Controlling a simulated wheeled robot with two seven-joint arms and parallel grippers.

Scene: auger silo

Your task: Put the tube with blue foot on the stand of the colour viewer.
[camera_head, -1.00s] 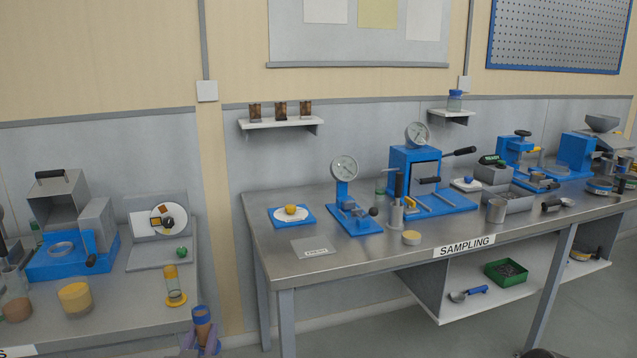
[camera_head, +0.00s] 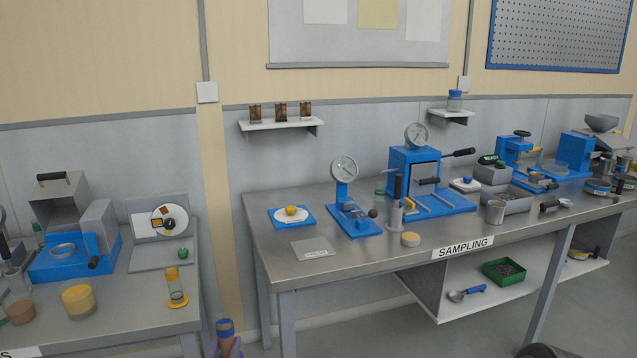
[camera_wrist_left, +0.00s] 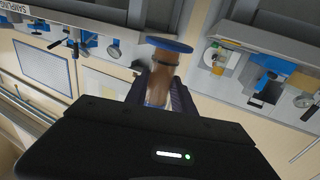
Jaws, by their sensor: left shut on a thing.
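My left gripper (camera_head: 226,350) is at the bottom edge of the head view, in front of the gap between the two benches. It is shut on the tube with blue foot (camera_head: 225,331), whose blue top and brownish body show there. In the left wrist view the gripper (camera_wrist_left: 160,88) holds the tube (camera_wrist_left: 165,65), and its wide blue foot (camera_wrist_left: 169,45) sticks out beyond the fingers. The colour viewer (camera_head: 146,207), a grey folded panel with a white disc of colour patches, is on the left bench. My right gripper is out of view.
A tube with yellow foot (camera_head: 177,288) stands at the left bench's front right. A yellow jar (camera_head: 77,301) and a blue-based machine (camera_head: 75,255) are to its left. A green knob-like thing (camera_head: 182,253) is at the viewer. The sampling bench (camera_head: 345,262) stands right, across a gap.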

